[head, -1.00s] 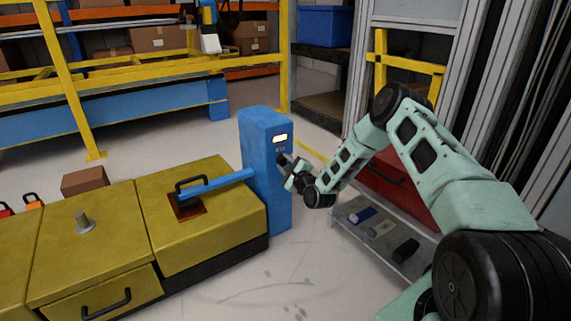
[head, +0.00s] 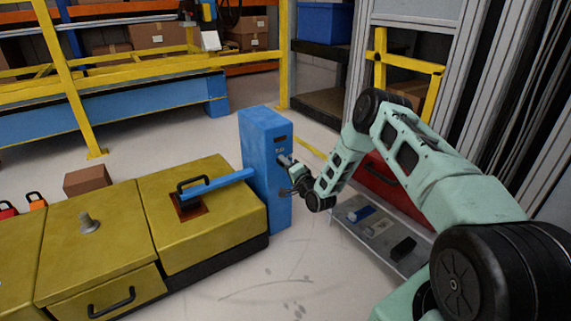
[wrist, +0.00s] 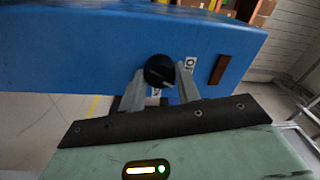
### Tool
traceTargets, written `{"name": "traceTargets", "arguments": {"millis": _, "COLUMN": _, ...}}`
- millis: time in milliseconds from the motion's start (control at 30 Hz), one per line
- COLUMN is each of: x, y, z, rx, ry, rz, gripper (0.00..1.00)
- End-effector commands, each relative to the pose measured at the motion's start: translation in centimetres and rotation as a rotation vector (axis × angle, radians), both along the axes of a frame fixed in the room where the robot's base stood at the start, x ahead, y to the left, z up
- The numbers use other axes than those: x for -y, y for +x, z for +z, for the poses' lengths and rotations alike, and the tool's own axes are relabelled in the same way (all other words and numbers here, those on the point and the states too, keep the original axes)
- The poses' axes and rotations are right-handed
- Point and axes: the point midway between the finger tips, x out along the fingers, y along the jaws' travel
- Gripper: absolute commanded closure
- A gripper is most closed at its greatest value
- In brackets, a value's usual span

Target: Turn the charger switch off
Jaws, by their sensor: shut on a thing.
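The charger is a blue upright post (head: 262,145) at the right end of the yellow cabinets; its blue face (wrist: 60,50) also fills the top of the wrist view. Its switch is a round black knob (wrist: 158,69) on that face, with small white labels beside it. My gripper (head: 287,176) is at the post's face, and in the wrist view its two fingers (wrist: 159,87) are shut on the knob, one on each side. The indicator window (head: 280,139) above the knob is dark; it looks dark brown in the wrist view (wrist: 220,69). The knob is hidden in the head view.
A blue bar (head: 217,185) reaches from the post over the yellow cabinet (head: 225,235). A low tray (head: 345,232) with several small items stands right of the post, by a red drawer unit (head: 385,180). The floor in front of the post is clear.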

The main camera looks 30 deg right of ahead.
Motion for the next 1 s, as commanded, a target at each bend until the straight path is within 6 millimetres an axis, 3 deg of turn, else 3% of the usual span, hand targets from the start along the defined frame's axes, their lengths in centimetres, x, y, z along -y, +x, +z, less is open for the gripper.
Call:
{"name": "traceTargets", "arguments": {"millis": 500, "x": 0.05, "y": -0.06, "z": -0.06, "rx": 0.011, "ry": -0.376, "rz": 0.001, "gripper": 0.90}}
{"name": "traceTargets", "arguments": {"millis": 1000, "x": 0.12, "y": -0.08, "z": -0.14, "rx": 0.014, "ry": -0.468, "rz": -0.001, "gripper": 0.90}}
